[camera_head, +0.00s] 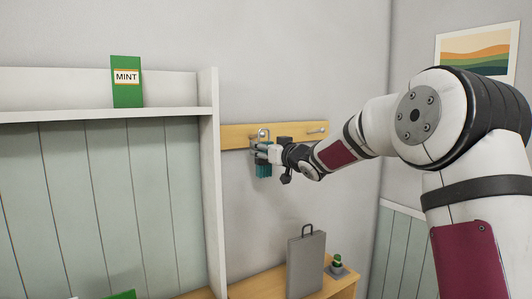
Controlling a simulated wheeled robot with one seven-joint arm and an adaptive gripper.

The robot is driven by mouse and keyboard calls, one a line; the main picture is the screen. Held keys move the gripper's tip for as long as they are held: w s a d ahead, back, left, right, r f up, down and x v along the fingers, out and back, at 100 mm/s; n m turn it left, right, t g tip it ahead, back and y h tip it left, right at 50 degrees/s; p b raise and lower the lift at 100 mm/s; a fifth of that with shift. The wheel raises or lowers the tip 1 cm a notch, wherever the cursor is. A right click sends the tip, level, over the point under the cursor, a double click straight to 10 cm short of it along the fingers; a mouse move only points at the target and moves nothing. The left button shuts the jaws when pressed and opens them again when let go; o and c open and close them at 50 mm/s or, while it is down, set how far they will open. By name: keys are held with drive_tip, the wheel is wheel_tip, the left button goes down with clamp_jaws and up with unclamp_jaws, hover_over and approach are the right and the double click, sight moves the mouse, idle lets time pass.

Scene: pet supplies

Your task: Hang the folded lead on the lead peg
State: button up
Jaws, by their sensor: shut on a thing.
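The folded lead (264,171) is a teal bundle that hangs just below my gripper, with a light metal loop showing above the fingers. My gripper (259,150) is shut on the lead, in front of the wooden peg rail (235,136) on the wall. A metal peg (317,131) sticks out near the rail's right end, to the right of my gripper and clear of the lead. Whether another peg is behind my gripper is hidden. I cannot tell whether the metal loop touches the rail or a peg.
A white shelf unit (209,180) stands left of the rail, with a green MINT box (126,88) on its shelf. Below, a wooden bench (262,288) holds a grey case (306,265) and a small potted cactus (337,267). The wall under the rail is bare.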

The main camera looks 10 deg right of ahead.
drive_tip(key=shift+f+b+x, duration=0.2)
drive_tip(key=shift+b+x, duration=0.25)
drive_tip(key=shift+x, duration=0.4)
drive_tip(key=shift+f+b+x, duration=0.2)
drive_tip(key=shift+b+x, duration=0.2)
drive_tip(key=shift+x, duration=0.4)
drive_tip(key=shift+f+b+x, duration=0.15)
drive_tip(key=shift+b+x, duration=0.3)
drive_tip(key=shift+x, duration=0.4)
drive_tip(key=shift+f, duration=0.1)
drive_tip(key=o, duration=1.3)
drive_tip(key=shift+o, duration=0.2)
drive_tip(key=shift+s, duration=0.1)
